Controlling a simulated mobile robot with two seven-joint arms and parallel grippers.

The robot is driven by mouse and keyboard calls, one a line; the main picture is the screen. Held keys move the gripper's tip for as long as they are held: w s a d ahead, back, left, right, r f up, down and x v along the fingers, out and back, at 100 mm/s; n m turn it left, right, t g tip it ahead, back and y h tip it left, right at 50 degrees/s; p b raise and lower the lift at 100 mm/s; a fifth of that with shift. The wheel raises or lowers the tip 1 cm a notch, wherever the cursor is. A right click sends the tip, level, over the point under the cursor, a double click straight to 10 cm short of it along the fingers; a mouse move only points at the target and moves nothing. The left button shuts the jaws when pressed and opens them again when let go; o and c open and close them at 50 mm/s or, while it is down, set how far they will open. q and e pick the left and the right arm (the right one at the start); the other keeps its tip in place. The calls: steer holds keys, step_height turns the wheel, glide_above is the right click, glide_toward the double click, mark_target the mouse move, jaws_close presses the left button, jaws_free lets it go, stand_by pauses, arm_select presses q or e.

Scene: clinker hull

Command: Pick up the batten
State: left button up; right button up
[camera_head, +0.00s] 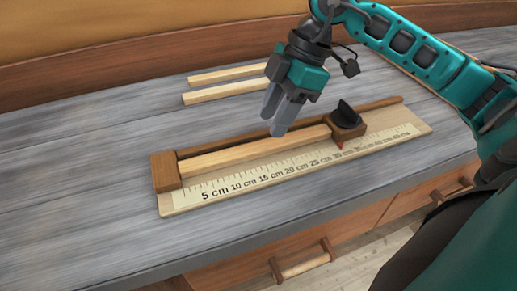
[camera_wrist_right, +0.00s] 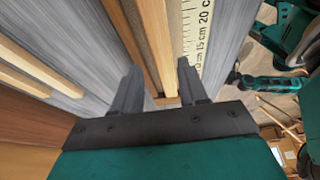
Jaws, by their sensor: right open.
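A pale wooden batten (camera_head: 235,156) lies along the measuring board (camera_head: 187,203), between a brown end block (camera_head: 165,171) on the left and a brown slider with a black knob (camera_head: 346,120) on the right. My right gripper (camera_head: 273,124) points down over the middle of this batten. In the right wrist view the jaws are open, with the batten (camera_wrist_right: 157,40) running between the two fingers. I cannot tell how far the fingertips are above it. My left gripper is not in view.
Two more pale battens, a rear one (camera_head: 228,73) and a nearer one (camera_head: 225,92), lie behind the board on the grey bench (camera_head: 80,150). A brown rail (camera_head: 382,103) runs along the board's back. The bench is clear at the left.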

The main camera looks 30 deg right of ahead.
mark_target(259, 145)
steer(key=x, duration=0.5)
steer(key=shift+a+f+b, duration=0.25)
steer(key=shift+a+b, duration=0.05)
steer(key=shift+a, duration=0.05)
steer(key=c, duration=0.8)
steer(key=shift+r, duration=0.15)
